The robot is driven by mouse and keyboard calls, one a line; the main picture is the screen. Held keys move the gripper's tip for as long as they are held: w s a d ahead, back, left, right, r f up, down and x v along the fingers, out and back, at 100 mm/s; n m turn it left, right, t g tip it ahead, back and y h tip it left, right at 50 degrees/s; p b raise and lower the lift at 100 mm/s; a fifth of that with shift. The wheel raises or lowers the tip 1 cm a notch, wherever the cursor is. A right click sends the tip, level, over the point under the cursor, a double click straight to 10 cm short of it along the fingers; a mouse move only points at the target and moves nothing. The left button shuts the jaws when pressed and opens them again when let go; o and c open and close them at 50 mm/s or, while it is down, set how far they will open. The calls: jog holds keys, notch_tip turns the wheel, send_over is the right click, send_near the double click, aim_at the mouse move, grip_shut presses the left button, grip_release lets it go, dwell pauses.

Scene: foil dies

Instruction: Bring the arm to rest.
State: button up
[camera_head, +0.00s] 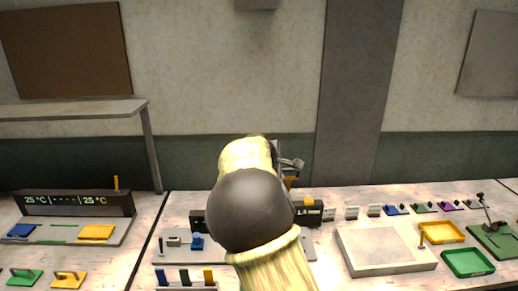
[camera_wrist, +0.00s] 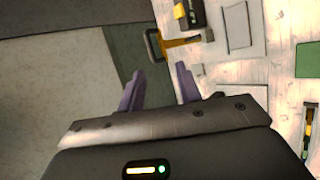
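My gripper (camera_wrist: 160,88) shows in the wrist view as two purple fingers standing apart, with nothing between them. In the head view my arm rises from the bottom middle, its dark rounded joint in front. It hides most of the gripper there; only some grey metal parts show past it, above the back of the bench (camera_head: 325,258). In the wrist view a yellow-handled piece with a dark frame (camera_wrist: 182,42) lies beyond the fingertips, apart from them.
A black display unit (camera_head: 75,204) with a plate bearing blue and yellow pieces stands left. Right are a pale block (camera_head: 385,250), a yellow tray (camera_head: 441,232), a green tray (camera_head: 467,262) and a green stand (camera_head: 497,240). A shelf (camera_head: 70,110) juts out upper left.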

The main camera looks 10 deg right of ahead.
jog(key=s+d+f+m+g+y, duration=0.35)
jog(key=s+f+m, duration=0.25)
jog(key=s+f, duration=0.4)
jog(key=s+a+f+m, duration=0.1)
jog(key=s+f+m, duration=0.1)
jog(key=s, duration=0.6)
jog(key=s+a+f+m+g+y, duration=0.1)
jog(key=s+f+m, duration=0.1)
jog(key=s, duration=0.6)
jog(key=s+a+f+m+g+y, duration=0.1)
jog(key=s+m, duration=0.3)
jog(key=s, duration=0.4)
jog(key=shift+s+a+f, duration=0.3)
jog(key=shift+a+f, duration=0.1)
